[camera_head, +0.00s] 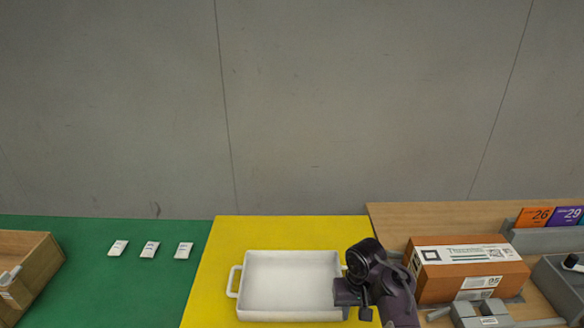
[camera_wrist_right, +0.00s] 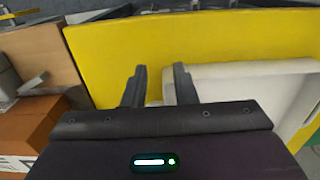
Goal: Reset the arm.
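My right gripper (camera_head: 354,302) shows in the head view, at the right edge of the white tray (camera_head: 293,254). It hides part of the tray's right side. The yellow mat (camera_wrist_right: 150,45) and the white tray (camera_wrist_right: 240,70) lie beyond the fingers. The tray is empty in the head view. My left gripper is in neither view.
An orange-brown box (camera_head: 440,291) with labels stands right of my right arm, by a grey fixture (camera_head: 483,315). Three small white cards (camera_head: 150,249) lie on the green mat (camera_head: 90,290). A wooden crate (camera_head: 38,275) stands far left.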

